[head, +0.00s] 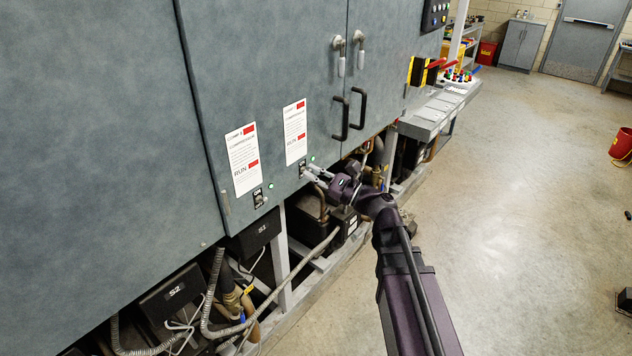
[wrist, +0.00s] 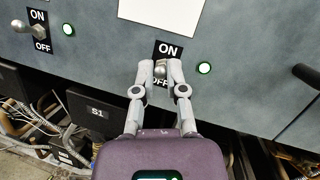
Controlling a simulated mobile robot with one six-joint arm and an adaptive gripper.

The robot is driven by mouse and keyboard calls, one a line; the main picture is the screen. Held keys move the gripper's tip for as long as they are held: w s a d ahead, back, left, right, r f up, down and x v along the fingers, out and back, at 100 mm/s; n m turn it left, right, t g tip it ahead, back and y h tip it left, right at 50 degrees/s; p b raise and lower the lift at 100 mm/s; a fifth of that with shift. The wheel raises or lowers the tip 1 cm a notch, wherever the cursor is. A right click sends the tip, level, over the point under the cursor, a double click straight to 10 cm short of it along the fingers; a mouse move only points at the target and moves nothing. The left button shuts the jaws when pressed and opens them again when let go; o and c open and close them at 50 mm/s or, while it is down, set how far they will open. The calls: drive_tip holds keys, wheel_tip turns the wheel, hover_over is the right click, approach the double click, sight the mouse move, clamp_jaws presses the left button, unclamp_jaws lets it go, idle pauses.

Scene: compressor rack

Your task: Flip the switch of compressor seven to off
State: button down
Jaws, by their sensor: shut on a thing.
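A toggle switch on a black ON/OFF plate (head: 303,165) is on the lower edge of the cabinet front, below the right-hand notice (head: 295,131). The plate also shows in the wrist view (wrist: 168,49). My gripper (head: 313,173) is at this switch, its fingers shut on the silver lever, seen between the fingertips in the wrist view (wrist: 160,70). The fingers hide part of OFF and the lever's base, so its exact position is unclear. The lamp to its right (wrist: 204,68) is lit green. The notice's compressor number is too small to read.
A second ON/OFF switch (wrist: 28,29) with a lit green lamp (wrist: 68,30) is to the left, below the left notice (head: 241,159). Black door handles (head: 358,108) stick out to the right. Pipes and box S1 (head: 254,236) sit below. The floor at right (head: 520,200) is mostly clear.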

drive_tip(key=f+y+b, duration=0.1)
drive_tip(key=y+b, duration=0.1)
drive_tip(key=b, duration=0.1)
drive_tip(key=n+y+b, duration=0.1)
drive_tip(key=b, duration=0.2)
drive_tip(key=shift+w+a+f+t+y, duration=0.1)
drive_tip(key=shift+a+f+t+y, duration=0.05)
drive_tip(key=shift+f+t+y, duration=0.25)
drive_tip(key=n+y+b, duration=0.2)
drive_tip(key=y+b, duration=0.1)
drive_tip(key=shift+a+f+b, duration=0.1)
drive_tip(key=shift+b, duration=0.25)
drive_tip(key=shift+g, duration=0.4)
drive_tip(key=c, duration=0.7)
unclamp_jaws()
drive_tip(key=shift+a, duration=0.1)
